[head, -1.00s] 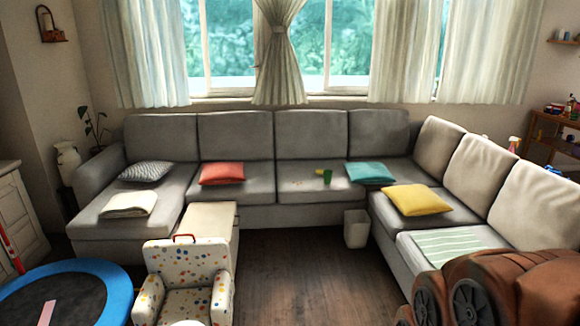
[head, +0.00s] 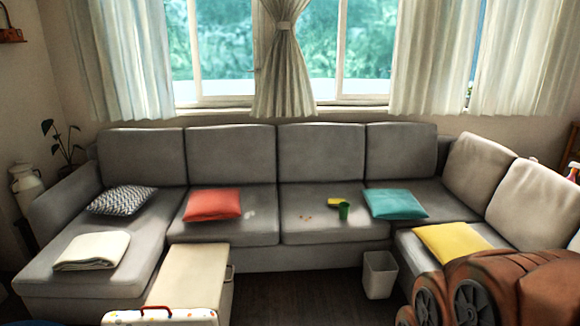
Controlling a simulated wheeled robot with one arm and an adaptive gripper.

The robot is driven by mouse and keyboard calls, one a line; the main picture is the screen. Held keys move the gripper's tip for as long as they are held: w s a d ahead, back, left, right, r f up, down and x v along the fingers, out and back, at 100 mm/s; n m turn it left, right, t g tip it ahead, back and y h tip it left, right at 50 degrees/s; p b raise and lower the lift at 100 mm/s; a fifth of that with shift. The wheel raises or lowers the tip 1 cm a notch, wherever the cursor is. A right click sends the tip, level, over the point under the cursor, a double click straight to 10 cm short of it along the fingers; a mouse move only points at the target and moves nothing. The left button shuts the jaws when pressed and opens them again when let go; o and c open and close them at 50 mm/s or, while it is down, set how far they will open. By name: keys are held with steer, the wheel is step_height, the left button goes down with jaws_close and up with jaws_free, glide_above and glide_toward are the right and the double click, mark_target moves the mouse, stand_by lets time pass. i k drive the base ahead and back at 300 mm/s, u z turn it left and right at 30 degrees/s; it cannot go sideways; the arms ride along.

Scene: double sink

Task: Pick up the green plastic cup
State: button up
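The green plastic cup (head: 344,211) is small and stands on the seat of the grey sectional sofa (head: 275,232), near the front edge of a middle cushion. A small yellow item (head: 334,202) lies just behind it to the left. A teal pillow (head: 395,204) lies to its right. My gripper is not in view, so its state is hidden. A brown-orange rounded form with dark grey wheel-like discs fills the lower right; I cannot tell for sure what it is.
A white bin (head: 380,275) stands on the floor below the cup, to the right. Dark wooden floor (head: 295,295) between ottoman and bin is clear.

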mark_target(344, 211)
steer(key=i, duration=2.55)
steer(key=u, duration=0.65)
